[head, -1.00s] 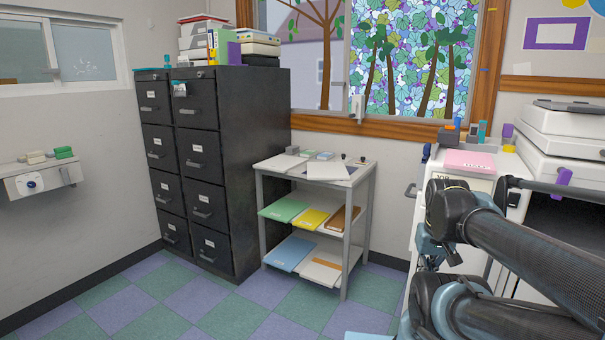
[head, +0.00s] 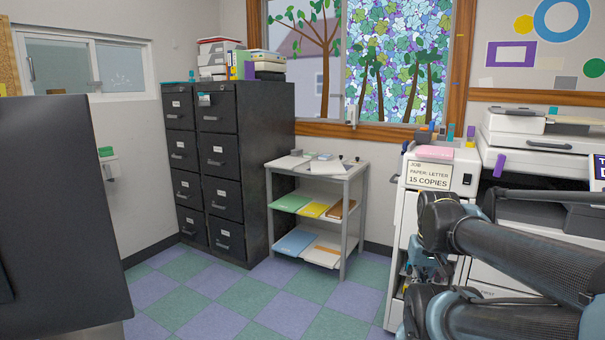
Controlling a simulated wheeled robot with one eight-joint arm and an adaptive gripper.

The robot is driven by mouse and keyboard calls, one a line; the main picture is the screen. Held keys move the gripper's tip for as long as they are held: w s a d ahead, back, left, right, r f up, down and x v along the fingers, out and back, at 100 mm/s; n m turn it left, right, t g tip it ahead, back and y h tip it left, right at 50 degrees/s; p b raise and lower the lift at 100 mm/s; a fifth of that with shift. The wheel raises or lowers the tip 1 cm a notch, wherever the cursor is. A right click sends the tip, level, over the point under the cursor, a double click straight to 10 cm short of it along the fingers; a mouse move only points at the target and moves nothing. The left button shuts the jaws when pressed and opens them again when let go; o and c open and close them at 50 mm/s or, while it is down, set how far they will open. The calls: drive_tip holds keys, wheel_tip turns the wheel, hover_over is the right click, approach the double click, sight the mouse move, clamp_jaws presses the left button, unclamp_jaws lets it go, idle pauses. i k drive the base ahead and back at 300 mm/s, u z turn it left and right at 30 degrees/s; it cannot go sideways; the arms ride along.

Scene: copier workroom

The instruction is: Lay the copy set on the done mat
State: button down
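White papers (head: 327,168) lie on the top of a small grey rack (head: 357,172); I cannot tell whether they are the copy set. A dark patch shows beside them, too small to tell as a mat. A pink sheet or mat (head: 434,152) lies on the white cabinet beside the copier. My gripper (head: 415,272) hangs at the front of this cabinet in the picture, mostly hidden by my own dark arm. Its fingers are not clear, and I cannot tell whether it holds anything.
A sign (head: 429,176) on the cabinet reads "JOB PAPER: LETTER 15 COPIES". The rack's lower shelves hold green (head: 289,203), yellow (head: 315,210) and blue (head: 294,242) folders. A filing cabinet (head: 268,160) stands left of it. A large dark panel (head: 60,220) fills the left foreground. The checkered floor (head: 240,300) between is clear.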

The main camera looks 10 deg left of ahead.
sight(316, 168)
drive_tip(key=u, duration=0.85)
drive_tip(key=i, duration=1.3)
drive_tip(key=u, duration=0.45)
drive_tip(key=i, duration=1.7)
drive_tip(key=z, duration=0.3)
